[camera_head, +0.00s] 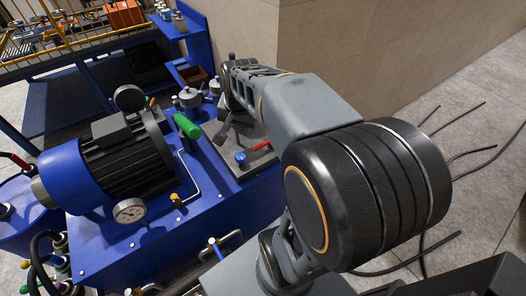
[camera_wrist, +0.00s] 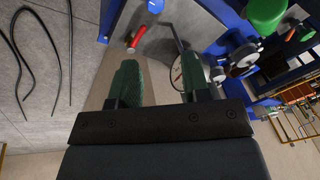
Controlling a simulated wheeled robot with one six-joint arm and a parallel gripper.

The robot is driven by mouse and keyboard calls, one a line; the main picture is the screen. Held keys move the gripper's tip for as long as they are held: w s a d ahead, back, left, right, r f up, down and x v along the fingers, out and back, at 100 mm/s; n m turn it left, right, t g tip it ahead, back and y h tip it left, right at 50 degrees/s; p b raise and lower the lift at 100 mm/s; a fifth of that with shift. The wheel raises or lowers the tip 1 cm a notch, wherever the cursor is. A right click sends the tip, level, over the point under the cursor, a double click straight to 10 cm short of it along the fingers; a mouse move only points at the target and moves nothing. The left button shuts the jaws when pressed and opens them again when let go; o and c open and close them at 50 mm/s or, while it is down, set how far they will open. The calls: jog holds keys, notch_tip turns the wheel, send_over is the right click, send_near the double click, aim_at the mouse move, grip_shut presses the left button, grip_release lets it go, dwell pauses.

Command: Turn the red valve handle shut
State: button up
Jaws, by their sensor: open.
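A small red handle (camera_head: 262,146) sits on the blue press unit, to the right of a blue knob (camera_head: 240,158) in the head view. In the wrist view the red handle (camera_wrist: 136,37) lies beyond the fingertips, near the left finger and apart from it. My gripper (camera_wrist: 157,66) is open, with its two green-padded fingers spread and no object held between them. In the head view my arm reaches over the unit from the right, and the gripper end is small and dark, hard to make out.
A black-and-blue motor (camera_head: 125,150), a pressure gauge (camera_head: 130,210) and a green cylinder (camera_head: 188,127) stand left of the handle. A tan wall (camera_head: 340,40) rises behind my arm. Black cables (camera_head: 468,152) lie on the grey floor to the right.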

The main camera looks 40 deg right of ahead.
aim_at(260, 145)
jog(key=w+d+f+m+b, duration=0.4)
jog(key=d+f+m, duration=0.5)
jog(key=d, duration=0.3)
jog(key=shift+g, duration=0.4)
jog(key=f, duration=0.3)
jog(key=w+f+b, duration=0.1)
jog(key=f, duration=0.3)
jog(key=w+f, duration=0.1)
jog(key=f, duration=0.3)
jog(key=shift+w+d+f, duration=0.15)
jog(key=shift+d, duration=0.2)
jog(key=shift+w+f, duration=0.2)
jog(key=shift+f, duration=0.8)
jog(key=shift+c, duration=0.4)
grip_shut()
